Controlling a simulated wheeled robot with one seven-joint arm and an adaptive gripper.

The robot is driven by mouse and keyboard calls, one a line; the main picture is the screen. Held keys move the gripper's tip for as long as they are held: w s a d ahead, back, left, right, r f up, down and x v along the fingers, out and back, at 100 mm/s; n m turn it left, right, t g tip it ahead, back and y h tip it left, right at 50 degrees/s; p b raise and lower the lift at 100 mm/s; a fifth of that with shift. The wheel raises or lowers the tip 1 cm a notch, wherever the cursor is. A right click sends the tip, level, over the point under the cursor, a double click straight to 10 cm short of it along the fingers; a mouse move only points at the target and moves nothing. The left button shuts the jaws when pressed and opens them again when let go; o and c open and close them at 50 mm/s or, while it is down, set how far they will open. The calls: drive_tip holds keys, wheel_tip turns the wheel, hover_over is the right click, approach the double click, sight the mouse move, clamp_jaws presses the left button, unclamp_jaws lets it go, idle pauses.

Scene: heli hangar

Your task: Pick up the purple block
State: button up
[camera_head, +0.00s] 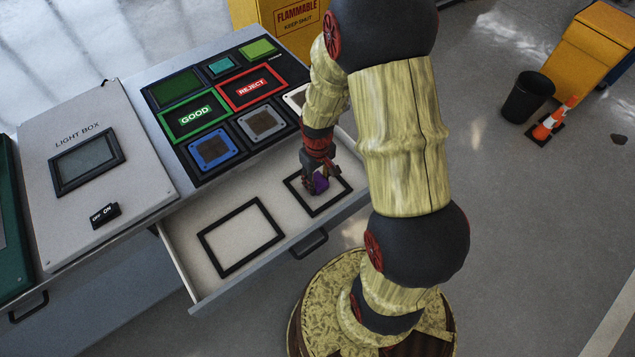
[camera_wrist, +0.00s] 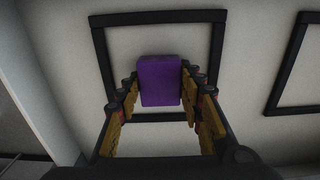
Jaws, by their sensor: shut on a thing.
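The purple block (camera_wrist: 160,82) is between the two fingers of my gripper (camera_wrist: 160,100) in the wrist view. The fingers are shut on its left and right sides. In the head view the block (camera_head: 320,184) shows small at the end of my gripper (camera_head: 318,180), over the right black square frame (camera_head: 297,190) in the open drawer. The same frame surrounds the block in the wrist view (camera_wrist: 101,50). I cannot tell whether the block touches the drawer floor.
The open drawer (camera_head: 190,270) also holds a second black frame (camera_head: 213,252), which is empty. Above it is a worktop with a light box (camera_head: 90,120), a green GOOD frame (camera_head: 166,128) and a red REJECT frame (camera_head: 222,98). A bin (camera_head: 527,97) and a cone (camera_head: 555,118) stand on the floor at right.

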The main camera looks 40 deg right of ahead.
sight(317, 180)
drive_tip(key=shift+c, duration=0.4)
drive_tip(key=shift+r+p, duration=0.4)
drive_tip(key=shift+r, duration=0.2)
wheel_tip(317, 180, up, 2)
drive_tip(key=shift+r+p, duration=0.15)
drive_tip(key=shift+p, duration=0.6)
drive_tip(key=s+r+p, duration=0.1)
drive_tip(key=s+r, duration=0.2)
drive_tip(key=s, duration=0.1)
drive_tip(key=s+a+r+p, duration=0.1)
drive_tip(key=s+r+p, duration=0.1)
drive_tip(key=s+r, duration=0.1)
drive_tip(key=s+r+p, duration=0.2)
drive_tip(key=s+r, duration=0.1)
drive_tip(key=s, duration=0.2)
drive_tip(key=shift+s+a, duration=0.2)
drive_tip(key=shift+s, duration=0.05)
drive_tip(key=shift+s+a+r, duration=0.1)
drive_tip(key=shift+s+r, duration=0.15)
drive_tip(key=shift+s, duration=0.5)
drive_tip(key=o, duration=0.6)
drive_tip(key=c, duration=0.4)
